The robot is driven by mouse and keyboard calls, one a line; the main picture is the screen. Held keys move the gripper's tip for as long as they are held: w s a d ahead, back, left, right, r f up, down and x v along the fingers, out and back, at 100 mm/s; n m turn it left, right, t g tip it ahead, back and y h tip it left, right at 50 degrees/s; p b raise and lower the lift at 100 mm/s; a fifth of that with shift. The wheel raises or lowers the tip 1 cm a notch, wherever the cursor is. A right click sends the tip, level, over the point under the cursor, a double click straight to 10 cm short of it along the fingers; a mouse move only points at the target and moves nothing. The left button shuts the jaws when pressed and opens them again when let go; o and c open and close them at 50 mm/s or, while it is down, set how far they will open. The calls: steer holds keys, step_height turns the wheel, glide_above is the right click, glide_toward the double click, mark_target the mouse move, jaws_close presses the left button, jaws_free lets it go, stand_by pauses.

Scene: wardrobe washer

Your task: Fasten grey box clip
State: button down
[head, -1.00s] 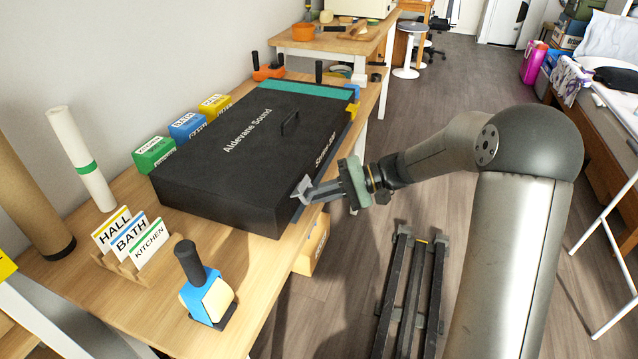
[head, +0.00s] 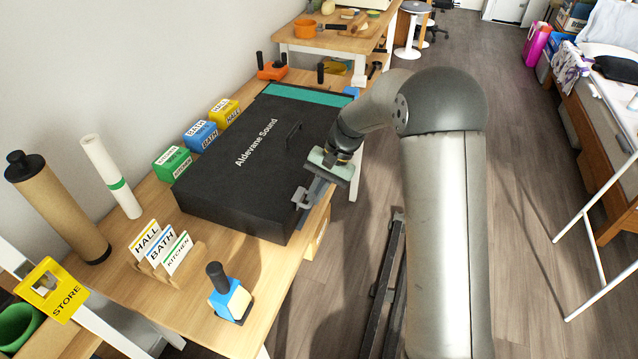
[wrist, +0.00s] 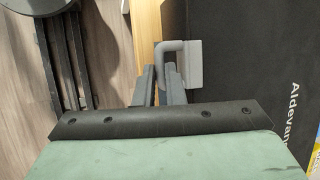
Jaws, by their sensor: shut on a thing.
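The black case labelled "Aldevane Sound" (head: 225,190) lies flat on the wooden table with its lid down. The light grey clip (head: 301,197) is on the case's front side, near its right corner. In the wrist view the clip (wrist: 190,66) shows a flat plate against the case and a bent loop. My gripper (head: 309,190) is at that side. In the wrist view the dark fingers of my gripper (wrist: 160,80) are shut on the clip's loop, one on each side of it. Whether the clip is latched cannot be told.
Card boxes in green (head: 172,163), blue (head: 201,135) and yellow (head: 224,111) line the case's back side. A card holder (head: 166,252) and a blue-and-cream stamp-like block (head: 231,302) stand at the near end. The floor right of the table is mostly clear.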

steer(key=shift+w+a+r+h+p, duration=0.1)
steer(key=shift+a+r+h+p, duration=0.25)
steer(key=shift+h+p, duration=0.45)
steer(key=shift+d+f, duration=0.1)
steer(key=c, duration=1.8)
jaws_free()
steer(key=v, duration=1.7)
steer(key=shift+w+d, duration=0.2)
steer(key=shift+w, duration=0.2)
